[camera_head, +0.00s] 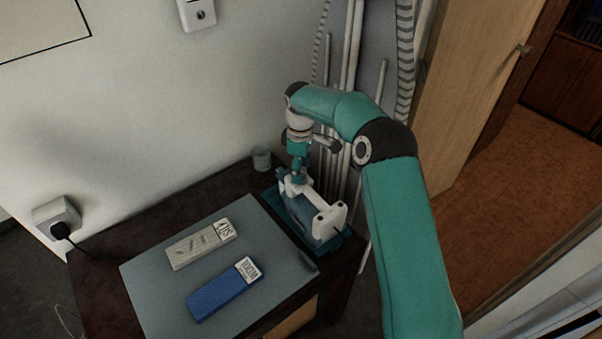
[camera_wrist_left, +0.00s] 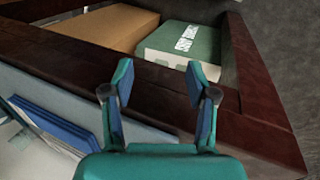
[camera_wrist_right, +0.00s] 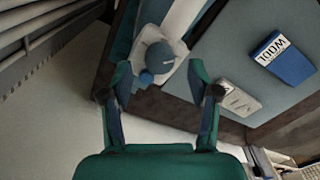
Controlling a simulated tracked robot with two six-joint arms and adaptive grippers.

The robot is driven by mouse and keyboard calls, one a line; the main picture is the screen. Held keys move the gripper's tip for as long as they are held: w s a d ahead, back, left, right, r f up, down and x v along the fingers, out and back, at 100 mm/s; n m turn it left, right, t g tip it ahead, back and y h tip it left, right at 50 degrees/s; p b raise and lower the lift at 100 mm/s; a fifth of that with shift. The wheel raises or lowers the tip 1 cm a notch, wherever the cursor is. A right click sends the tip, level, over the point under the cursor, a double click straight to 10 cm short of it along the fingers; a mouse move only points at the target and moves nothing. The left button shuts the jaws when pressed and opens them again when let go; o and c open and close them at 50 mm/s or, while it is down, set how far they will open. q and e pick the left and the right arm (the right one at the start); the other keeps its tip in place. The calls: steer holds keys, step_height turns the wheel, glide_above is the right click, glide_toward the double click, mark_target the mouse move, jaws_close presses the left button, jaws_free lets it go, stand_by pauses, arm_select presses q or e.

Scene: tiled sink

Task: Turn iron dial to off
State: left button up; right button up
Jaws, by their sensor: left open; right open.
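The iron (camera_head: 326,220) is a white and teal device on a teal base at the right end of the dark table. In the right wrist view, a round blue-grey knob (camera_wrist_right: 157,56), likely its dial, shows on a white body. My right gripper (camera_head: 298,172) is just above the iron. In its wrist view the right gripper (camera_wrist_right: 159,70) is open, its fingertips either side of the knob; I cannot tell whether they touch it. My left gripper (camera_wrist_left: 160,74) is open and empty in its own wrist view, and outside the head view.
A grey mat (camera_head: 150,275) carries a blue box (camera_head: 222,291) and a pale box (camera_head: 200,243). A small cup (camera_head: 261,159) stands by the wall. Pipes (camera_head: 350,60) rise behind the iron. The left wrist view shows a wooden compartment with a green box (camera_wrist_left: 180,45).

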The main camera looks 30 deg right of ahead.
step_height(320, 180, up, 10)
steer(key=shift+f, duration=0.15)
steer(key=shift+f, duration=0.15)
